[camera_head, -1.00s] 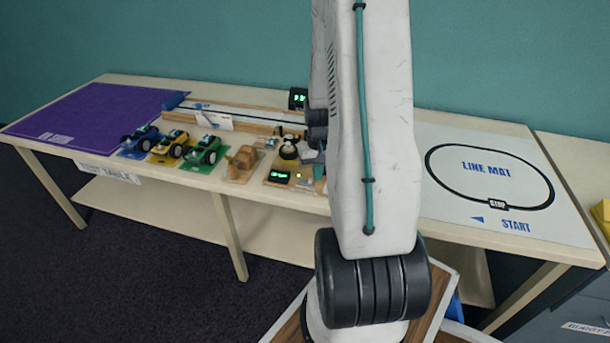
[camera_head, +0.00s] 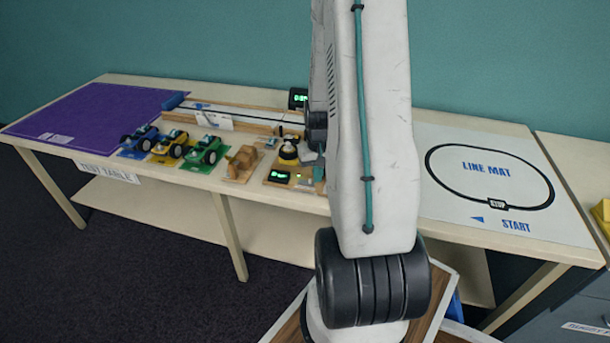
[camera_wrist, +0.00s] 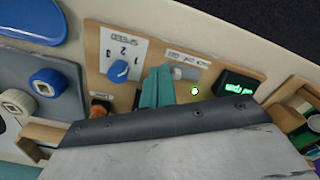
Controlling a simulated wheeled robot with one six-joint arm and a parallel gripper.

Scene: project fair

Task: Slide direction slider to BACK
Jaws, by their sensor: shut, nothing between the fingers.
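The direction slider (camera_wrist: 187,73) is a small pale grey piece on a wooden control panel (camera_wrist: 105,55) in the wrist view. A white label strip lies along it; its lettering is too blurred to read. My gripper (camera_wrist: 158,88) has teal fingers, shut and empty, pointing at the panel just left of the slider. I cannot tell if the fingertips touch it. In the head view my arm hides most of this spot; the teal gripper (camera_head: 319,168) shows only partly at its left edge.
On the panel are a blue dial knob (camera_wrist: 118,71), a lit green dot (camera_wrist: 195,91) and a green-digit display (camera_wrist: 237,84). An orange part (camera_wrist: 99,107) is close to my gripper's left. Toy cars (camera_head: 205,151) and a purple mat (camera_head: 90,118) stand further left.

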